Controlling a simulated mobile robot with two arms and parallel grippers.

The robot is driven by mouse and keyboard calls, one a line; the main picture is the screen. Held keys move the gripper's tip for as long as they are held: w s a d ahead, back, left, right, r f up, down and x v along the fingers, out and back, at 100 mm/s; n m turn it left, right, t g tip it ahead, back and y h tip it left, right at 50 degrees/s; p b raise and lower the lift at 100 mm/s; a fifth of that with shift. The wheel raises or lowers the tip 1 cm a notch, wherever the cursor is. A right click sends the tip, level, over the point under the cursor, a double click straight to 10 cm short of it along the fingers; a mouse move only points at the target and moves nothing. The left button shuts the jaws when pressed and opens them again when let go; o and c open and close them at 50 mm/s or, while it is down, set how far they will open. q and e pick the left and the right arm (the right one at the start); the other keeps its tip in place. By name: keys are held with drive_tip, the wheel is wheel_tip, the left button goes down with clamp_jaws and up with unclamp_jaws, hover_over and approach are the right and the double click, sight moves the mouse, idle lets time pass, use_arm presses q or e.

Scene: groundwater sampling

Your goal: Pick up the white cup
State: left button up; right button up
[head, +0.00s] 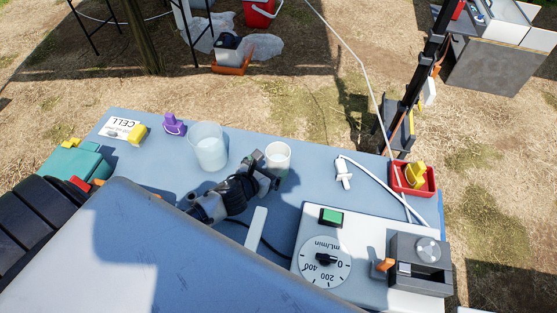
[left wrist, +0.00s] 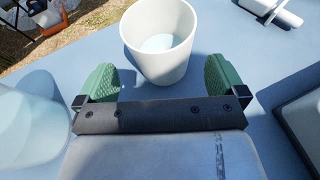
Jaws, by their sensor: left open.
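The white cup (head: 277,160) stands upright on the blue table, right of a larger translucent beaker (head: 208,150). My left gripper (head: 264,173) is open beside the cup, on its near side. In the left wrist view the cup (left wrist: 160,62) stands just beyond the two green finger pads (left wrist: 162,88), roughly centred between them, with clear liquid or a pale bottom inside. The pads look apart from its wall. My right gripper is not in view.
The beaker (left wrist: 25,125) is close to the left finger in the wrist view. A white clip on a tube (head: 343,172), a red tray (head: 413,180) and a pump box with a dial (head: 325,262) are to the right. A purple item (head: 173,126) is farther left.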

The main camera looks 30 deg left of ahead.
sight(272, 166)
use_arm(q)
drive_tip(key=x, duration=0.4)
drive_tip(key=shift+w+d+f, duration=0.15)
drive_tip(key=shift+w+f, duration=0.1)
drive_tip(key=c, duration=1.1)
